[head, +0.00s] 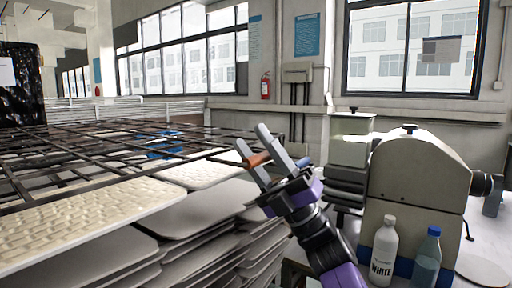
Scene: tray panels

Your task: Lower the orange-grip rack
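The rack is a dark metal lattice (90,160) spread flat over the trays in the left half of the head view. A short orange grip (259,159) shows at its right end, between the fingers of my gripper (254,138). The gripper has grey fingers and a purple and black body, and reaches up from the lower right. Its fingers stand apart and the grip looks thinner than the gap. Whether either finger touches the grip cannot be told. How the grip joins the rack is hidden.
Stacked trays (215,235), the upper ones with pale textured contents (80,220), fill the lower left. At right are a beige machine (415,180), a white bottle (384,250) and a blue-capped bottle (427,258), close to my arm. Windows and wall lie behind.

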